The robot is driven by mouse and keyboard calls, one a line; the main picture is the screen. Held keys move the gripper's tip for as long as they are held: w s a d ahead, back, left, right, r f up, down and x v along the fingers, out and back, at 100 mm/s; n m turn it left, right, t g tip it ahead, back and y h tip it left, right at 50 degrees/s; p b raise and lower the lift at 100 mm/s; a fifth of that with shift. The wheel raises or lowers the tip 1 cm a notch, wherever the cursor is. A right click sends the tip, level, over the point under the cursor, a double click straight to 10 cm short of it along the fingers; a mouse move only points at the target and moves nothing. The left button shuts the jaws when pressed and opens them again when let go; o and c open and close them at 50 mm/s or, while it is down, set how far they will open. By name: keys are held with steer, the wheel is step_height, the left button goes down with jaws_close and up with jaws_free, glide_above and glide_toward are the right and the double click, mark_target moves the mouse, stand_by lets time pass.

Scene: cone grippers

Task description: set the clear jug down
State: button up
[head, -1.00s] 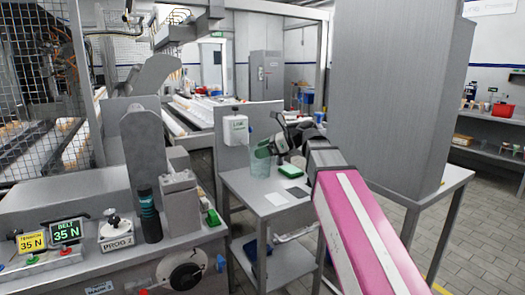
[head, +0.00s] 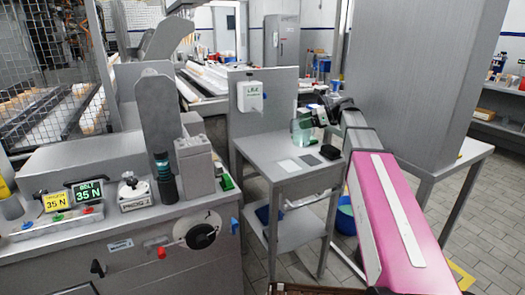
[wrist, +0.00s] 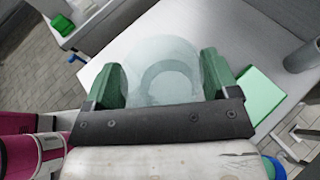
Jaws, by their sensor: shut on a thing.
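The clear jug (head: 302,133) is a pale, see-through vessel over the back part of the small grey side table (head: 262,152). My gripper (head: 307,122) is shut on it. In the wrist view, the jug (wrist: 160,62) sits between the two green fingers of my gripper (wrist: 162,85), one on each side. The pale table top (wrist: 130,25) lies beneath it. I cannot tell whether the jug's base touches the table.
A green block (wrist: 250,95) lies right of my gripper. A white dispenser (head: 250,97) hangs on the back panel. A control bench (head: 120,235) stands at left.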

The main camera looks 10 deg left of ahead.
steer(key=shift+w+d+f, duration=0.25)
steer(key=shift+w+d, duration=0.05)
steer(key=shift+w, duration=0.1)
steer(key=shift+w+a, duration=0.1)
steer(key=shift+a, duration=0.1)
steer(key=a+r+x, duration=0.1)
steer(key=r+x, duration=0.2)
steer(key=x, duration=1.4)
steer(key=shift+a, duration=0.3)
steer(key=o, duration=1.4)
steer(key=shift+f, duration=0.15)
